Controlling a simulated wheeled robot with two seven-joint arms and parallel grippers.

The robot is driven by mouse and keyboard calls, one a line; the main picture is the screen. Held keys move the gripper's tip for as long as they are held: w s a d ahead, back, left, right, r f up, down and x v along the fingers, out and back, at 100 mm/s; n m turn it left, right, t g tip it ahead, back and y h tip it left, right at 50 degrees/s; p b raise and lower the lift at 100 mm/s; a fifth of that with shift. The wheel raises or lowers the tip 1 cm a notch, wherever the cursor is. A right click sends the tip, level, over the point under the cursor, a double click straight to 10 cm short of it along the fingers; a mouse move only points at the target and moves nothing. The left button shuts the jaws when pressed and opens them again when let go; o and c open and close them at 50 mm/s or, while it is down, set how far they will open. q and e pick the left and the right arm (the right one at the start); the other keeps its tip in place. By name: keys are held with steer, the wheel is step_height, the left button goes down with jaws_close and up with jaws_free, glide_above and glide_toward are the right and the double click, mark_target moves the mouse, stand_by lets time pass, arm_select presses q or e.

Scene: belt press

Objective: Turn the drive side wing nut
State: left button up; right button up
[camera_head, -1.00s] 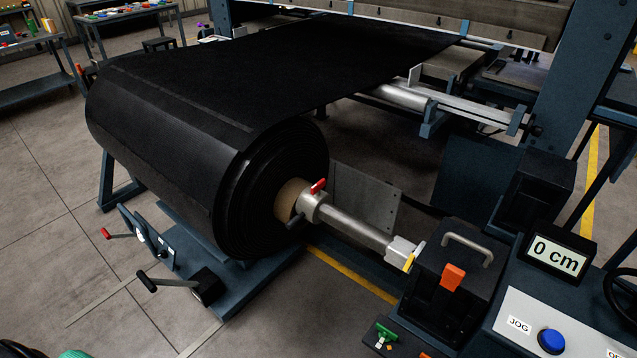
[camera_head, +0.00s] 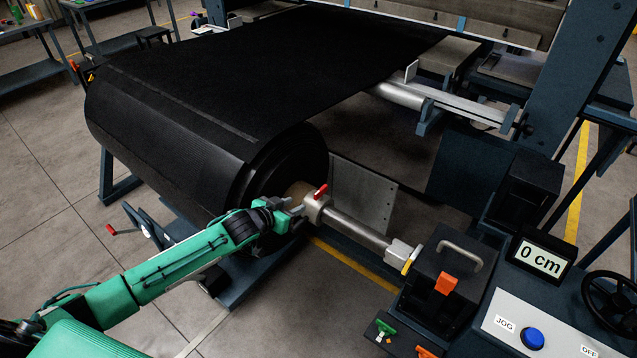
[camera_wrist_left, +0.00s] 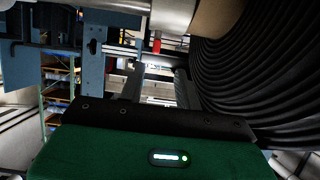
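The drive side collar (camera_head: 313,207) sits on the silver shaft (camera_head: 358,231) beside the roll's core, with a red-tipped lever (camera_head: 320,191) sticking up. I take this as the wing nut. My left gripper (camera_head: 296,211) is at the collar's near left side, by the roll's end face. In the left wrist view, the gripper (camera_wrist_left: 157,75) shows two dark fingers apart with a gap between them. The silver shaft (camera_wrist_left: 165,12) crosses above, and a red tip (camera_wrist_left: 155,43) shows beyond the gap. Whether the fingers touch the collar is unclear. My right gripper is not in view.
The large black belt roll (camera_head: 180,135) is right beside my left gripper. A grey plate (camera_head: 362,192) stands behind the shaft. The shaft ends at a bearing block with a yellow lever (camera_head: 410,261). A console with a 0 cm display (camera_head: 541,257) and a blue button (camera_head: 532,338) is at right.

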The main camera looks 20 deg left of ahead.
mark_target(319, 191)
arm_select(q)
steer(key=p+x, duration=0.1)
steer(key=x, duration=0.2)
steer(key=r+x, duration=0.1)
steer(key=x, duration=0.3)
steer(key=d+p+x, duration=0.1)
steer(key=x, duration=0.3)
steer(key=shift+w+r+p, duration=0.3)
steer(key=shift+w, duration=0.15)
steer(key=shift+x, duration=0.95)
jaws_close()
